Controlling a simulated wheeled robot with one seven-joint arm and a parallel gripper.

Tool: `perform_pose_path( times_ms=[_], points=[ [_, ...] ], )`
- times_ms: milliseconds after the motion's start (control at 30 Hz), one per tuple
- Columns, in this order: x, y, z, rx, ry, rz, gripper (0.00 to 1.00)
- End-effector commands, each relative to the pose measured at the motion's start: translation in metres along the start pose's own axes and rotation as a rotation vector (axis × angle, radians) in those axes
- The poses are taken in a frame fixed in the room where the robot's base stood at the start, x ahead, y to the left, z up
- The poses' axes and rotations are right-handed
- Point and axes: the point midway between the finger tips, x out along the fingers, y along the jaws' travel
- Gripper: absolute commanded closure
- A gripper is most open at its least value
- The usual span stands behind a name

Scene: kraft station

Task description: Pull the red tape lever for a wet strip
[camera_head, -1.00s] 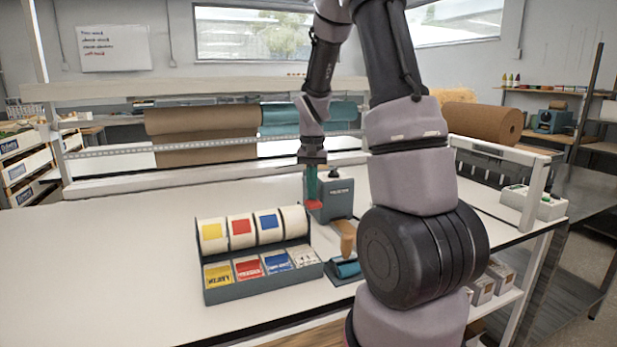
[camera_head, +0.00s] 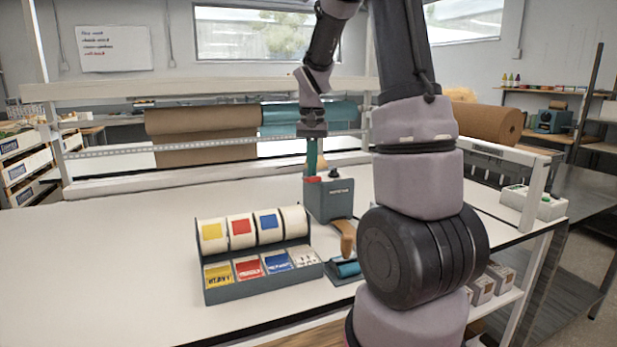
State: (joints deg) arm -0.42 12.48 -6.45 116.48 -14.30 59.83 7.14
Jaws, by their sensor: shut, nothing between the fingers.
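The tape dispenser (camera_head: 329,200) is a dark grey-blue box on the white table, with light lettering on its upper front. Its small red lever (camera_head: 312,180) shows at the upper left of the box. My gripper (camera_head: 312,170) points straight down above the lever, its narrow teal fingers shut and empty. The fingertips meet the top of the red piece in the picture; I cannot tell whether they touch it. A brown paper strip (camera_head: 346,234) hangs from the dispenser's front, partly hidden by my arm.
A label rack (camera_head: 262,285) with several rolls stands in front, left of a small blue roller (camera_head: 347,268). Brown (camera_head: 202,135) and teal (camera_head: 280,117) paper rolls lie behind. A control box (camera_head: 540,204) sits at right. The table's left side (camera_head: 110,260) is clear.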

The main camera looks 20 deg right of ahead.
Motion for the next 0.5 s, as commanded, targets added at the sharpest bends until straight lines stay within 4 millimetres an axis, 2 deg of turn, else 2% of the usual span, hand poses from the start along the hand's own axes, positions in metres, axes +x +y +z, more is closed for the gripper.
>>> perform_pose_path(
  times_ms=[300,500],
  points=[
    [-0.033,0.0,0.0,0.0,0.002,-0.001,1.0],
    [-0.046,0.0,0.0,0.0,0.001,-0.001,1.0]
  ],
)
